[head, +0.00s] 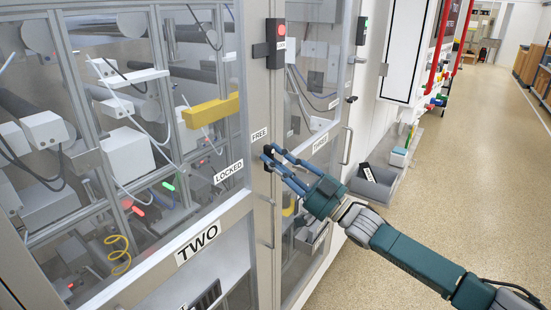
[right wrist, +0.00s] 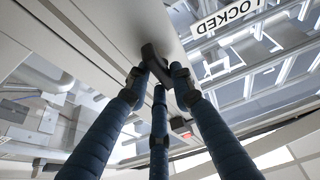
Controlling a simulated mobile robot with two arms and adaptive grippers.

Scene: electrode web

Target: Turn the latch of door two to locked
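Door two (head: 215,228), a framed clear panel marked TWO (head: 198,244), stands closed at the left in the head view. Its small dark latch (head: 267,155) sits on the grey post at its right edge. The FREE label (head: 259,134) is just above the latch and the LOCKED label (head: 228,171) is to its left. My right gripper (head: 270,152) is at the latch. In the right wrist view the latch (right wrist: 154,58) lies between the blue fingertips, which close on its sides. Its exact angle is partly hidden by the fingers. My left gripper is not in view.
A black box with a red light (head: 281,30) is on the post above the latch. A vertical handle (head: 271,222) is below it. Door three (head: 320,143) is to the right, with a grey bin (head: 377,185) beyond. The aisle floor (head: 470,160) is clear.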

